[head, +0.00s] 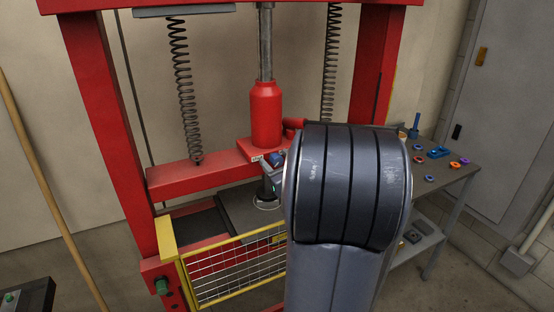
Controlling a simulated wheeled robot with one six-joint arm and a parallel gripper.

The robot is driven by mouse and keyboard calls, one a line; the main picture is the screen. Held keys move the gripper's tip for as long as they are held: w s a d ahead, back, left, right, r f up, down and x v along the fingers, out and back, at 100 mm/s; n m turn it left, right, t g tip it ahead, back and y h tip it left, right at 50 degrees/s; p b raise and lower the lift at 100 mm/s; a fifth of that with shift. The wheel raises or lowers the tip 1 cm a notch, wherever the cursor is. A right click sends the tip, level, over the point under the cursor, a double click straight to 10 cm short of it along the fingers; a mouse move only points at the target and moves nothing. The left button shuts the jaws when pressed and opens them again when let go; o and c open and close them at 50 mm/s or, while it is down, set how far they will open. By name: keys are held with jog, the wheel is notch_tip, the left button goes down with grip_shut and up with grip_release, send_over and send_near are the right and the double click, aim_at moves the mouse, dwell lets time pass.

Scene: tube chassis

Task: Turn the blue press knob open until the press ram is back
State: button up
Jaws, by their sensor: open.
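The red press jack (266,113) stands on the crossbeam of a red frame. Its bare metal ram (265,45) shows above it, reaching up to the top beam. A small blue part, which looks like the blue press knob (277,157), shows at the foot of the jack, just left of my arm. My gripper (271,178) is partly visible close beside it, mostly hidden behind my large grey arm link. It looks open. Whether its fingers are around or touching the knob cannot be told.
Coil springs (181,90) hang at both sides of the jack. A yellow mesh guard (235,272) stands in front of the press bed (232,212). A side table (462,172) with small coloured parts is on the right, by a grey cabinet (500,90). A wooden pole (45,170) leans at left.

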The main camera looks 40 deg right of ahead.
jog(key=shift+w, duration=0.1)
jog(key=shift+c, duration=0.2)
jog(key=c, duration=0.9)
jog(key=shift+f+n+b, duration=0.1)
jog(key=shift+n+b, duration=0.2)
jog(key=shift+b, duration=0.3)
jog(key=n+b, duration=0.1)
jog(key=b, duration=0.1)
jog(key=n+b, duration=0.1)
jog(key=b, duration=0.2)
jog(key=shift+f+n, duration=0.25)
jog(key=shift+n, duration=0.05)
jog(key=n+b, duration=0.5)
jog(key=b, duration=0.3)
jog(key=shift+b, duration=0.4)
jog(key=n+b, duration=0.5)
jog(key=b, duration=0.2)
jog(key=shift+f+n, duration=0.1)
jog(key=shift+n, duration=0.2)
jog(key=n+b, duration=0.3)
jog(key=b, duration=0.1)
jog(key=shift+n, duration=0.4)
jog(key=shift+r, duration=0.2)
